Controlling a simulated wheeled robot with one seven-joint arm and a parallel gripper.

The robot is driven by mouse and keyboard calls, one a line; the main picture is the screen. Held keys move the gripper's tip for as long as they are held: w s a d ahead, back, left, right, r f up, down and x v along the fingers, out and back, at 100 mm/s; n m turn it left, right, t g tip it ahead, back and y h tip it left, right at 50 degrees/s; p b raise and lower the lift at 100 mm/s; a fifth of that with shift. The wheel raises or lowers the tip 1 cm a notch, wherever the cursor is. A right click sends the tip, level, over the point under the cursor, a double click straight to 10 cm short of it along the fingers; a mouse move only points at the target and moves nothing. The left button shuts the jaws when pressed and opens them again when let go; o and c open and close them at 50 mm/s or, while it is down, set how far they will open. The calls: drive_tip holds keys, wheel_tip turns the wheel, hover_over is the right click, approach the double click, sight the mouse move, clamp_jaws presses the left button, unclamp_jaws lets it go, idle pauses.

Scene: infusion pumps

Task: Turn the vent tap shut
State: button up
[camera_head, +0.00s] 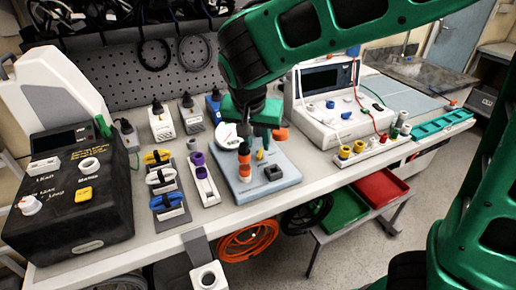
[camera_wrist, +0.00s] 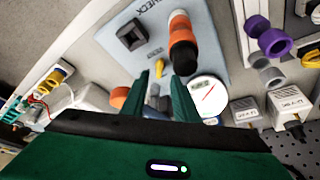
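A light-blue board (camera_head: 230,188) marked "CHECK" lies on the bench; it also shows in the wrist view (camera_wrist: 203,20). On it are a small yellow lever (camera_wrist: 154,53), which looks like the vent tap, an orange-and-black cylinder (camera_wrist: 182,50), a black square block (camera_wrist: 131,35) and a white round gauge (camera_wrist: 208,96). An orange part (camera_wrist: 120,97) sits by the gripper. My gripper (camera_wrist: 164,80) is over the board's back part, its green fingers apart. A grey-blue part (camera_wrist: 158,100) shows between them; contact cannot be told.
Left of the board are a purple-ringed holder (camera_head: 203,178) and colored clips (camera_head: 165,178). A white instrument (camera_head: 325,105) stands to the right, a black box (camera_head: 70,200) far left. Adapters (camera_head: 162,122) stand behind. The bench's front edge is close to the board.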

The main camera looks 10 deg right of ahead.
sight(260, 153)
drive_tip(key=shift+x, duration=2.25)
clamp_jaws()
